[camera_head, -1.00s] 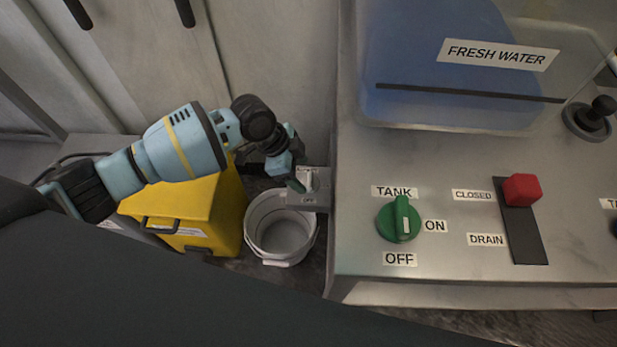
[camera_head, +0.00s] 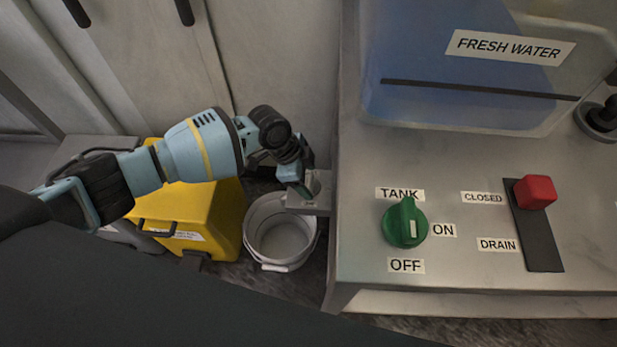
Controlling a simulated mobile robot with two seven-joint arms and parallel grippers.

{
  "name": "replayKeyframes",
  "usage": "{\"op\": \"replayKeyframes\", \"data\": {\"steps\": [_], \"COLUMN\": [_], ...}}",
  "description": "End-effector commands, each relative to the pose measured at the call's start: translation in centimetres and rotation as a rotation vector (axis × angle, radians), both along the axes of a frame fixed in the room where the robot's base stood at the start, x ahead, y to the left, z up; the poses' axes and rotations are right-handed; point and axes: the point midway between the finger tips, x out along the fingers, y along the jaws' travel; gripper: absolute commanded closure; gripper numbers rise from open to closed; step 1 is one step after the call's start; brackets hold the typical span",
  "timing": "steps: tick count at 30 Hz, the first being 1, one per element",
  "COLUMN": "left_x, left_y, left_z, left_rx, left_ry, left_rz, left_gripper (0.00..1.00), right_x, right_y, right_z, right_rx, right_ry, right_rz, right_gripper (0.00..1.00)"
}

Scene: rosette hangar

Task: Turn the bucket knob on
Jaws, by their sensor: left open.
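The bucket knob cannot be made out; my left gripper covers most of the small grey metal bracket (camera_head: 316,203) on the left side of the steel counter. My left gripper (camera_head: 304,188) is open, with its fingertips at this bracket. I cannot tell whether it touches anything there. A white bucket (camera_head: 272,262) stands on the floor below the bracket. A green knob (camera_head: 404,223) on the counter, with labels TANK, ON and OFF, has its pointer towards TANK. My right gripper is not in view.
The steel counter (camera_head: 360,290) fills the right side, with a blue fresh water tank (camera_head: 440,100) and a red drain handle (camera_head: 535,192) on a black slot. A yellow box (camera_head: 190,217) stands left of the bucket, under my left arm. Pale cabinet doors (camera_head: 150,60) are behind.

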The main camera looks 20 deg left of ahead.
Motion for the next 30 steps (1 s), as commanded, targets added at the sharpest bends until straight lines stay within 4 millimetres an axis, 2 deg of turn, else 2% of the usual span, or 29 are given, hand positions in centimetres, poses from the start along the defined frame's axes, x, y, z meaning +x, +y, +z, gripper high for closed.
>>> {"op": "replayKeyframes", "data": {"steps": [3,12,22,30], "left_x": [0.09,0.11,0.11,0.05], "left_y": [-0.31,-0.35,-0.32,-0.35], "left_z": [-0.62,-0.71,-0.72,-0.59], "left_rx": [-0.001,-0.001,-0.001,-0.001], "left_ry": [-0.001,-0.001,-0.001,0.000], "left_rz": [0.000,-0.001,0.000,0.026], "left_gripper": [0.33,0.34,0.77,0.77], "right_x": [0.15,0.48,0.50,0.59], "right_y": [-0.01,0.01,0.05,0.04], "right_z": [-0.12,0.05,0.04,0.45], "right_rx": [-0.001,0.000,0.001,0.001], "right_ry": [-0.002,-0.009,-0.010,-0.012], "right_rz": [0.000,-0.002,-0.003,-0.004], "right_gripper": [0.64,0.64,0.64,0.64]}}
